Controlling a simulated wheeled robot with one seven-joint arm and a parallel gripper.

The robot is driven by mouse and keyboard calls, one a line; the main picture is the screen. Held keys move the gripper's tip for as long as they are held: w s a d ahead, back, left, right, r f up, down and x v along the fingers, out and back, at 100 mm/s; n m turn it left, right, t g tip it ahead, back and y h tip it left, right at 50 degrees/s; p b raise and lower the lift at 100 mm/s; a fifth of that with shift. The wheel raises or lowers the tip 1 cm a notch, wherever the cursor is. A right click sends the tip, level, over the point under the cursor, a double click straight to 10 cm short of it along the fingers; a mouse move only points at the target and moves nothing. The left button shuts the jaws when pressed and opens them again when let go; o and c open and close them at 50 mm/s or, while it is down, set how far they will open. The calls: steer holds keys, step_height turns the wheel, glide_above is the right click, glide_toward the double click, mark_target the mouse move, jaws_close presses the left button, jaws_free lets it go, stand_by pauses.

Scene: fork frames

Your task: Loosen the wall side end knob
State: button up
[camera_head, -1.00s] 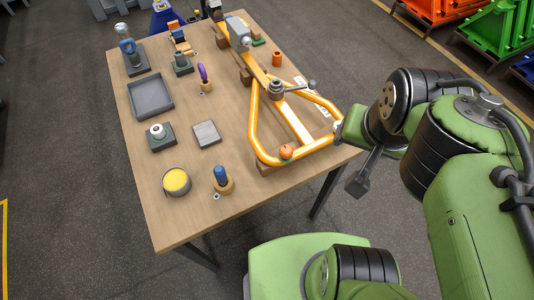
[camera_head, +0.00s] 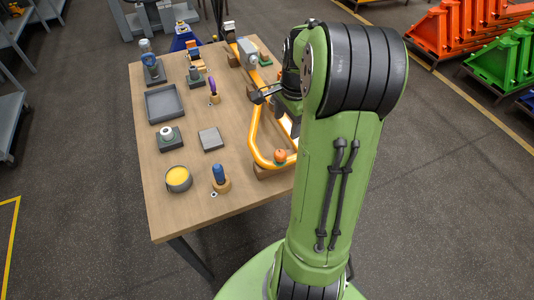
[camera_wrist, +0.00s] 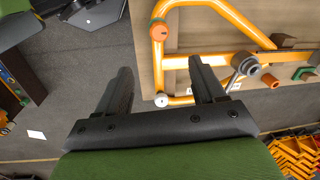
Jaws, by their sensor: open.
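A yellow-orange tubular fork frame (camera_head: 253,138) lies on the wooden table, partly hidden behind my arm. Its front corner carries an orange round knob (camera_head: 280,155), which also shows in the wrist view (camera_wrist: 160,31). A silver end piece (camera_wrist: 161,100) sits at another corner in the wrist view. A grey hub (camera_wrist: 250,66) with a lever is on the frame's crossbar. I cannot tell which of these is the wall side end knob. My gripper (camera_wrist: 161,68) is open and empty, its dark fingers apart over the frame's edge. In the head view it is mostly hidden by my arm.
The table (camera_head: 225,180) also holds a grey tray (camera_head: 164,103), a yellow-filled cup (camera_head: 178,179), a blue-topped peg (camera_head: 219,174) and several small fixtures on its left. Orange racks (camera_head: 450,40) and green racks (camera_head: 497,72) stand at the right.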

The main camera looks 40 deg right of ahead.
mark_target(282, 153)
steer(key=f, duration=0.5)
steer(key=w+f+b, duration=0.1)
steer(key=f, duration=0.9)
steer(key=shift+w+d+f+b, duration=0.15)
steer(key=shift+w+b, duration=0.15)
steer(key=shift+w, duration=0.05)
steer(key=c, duration=1.1)
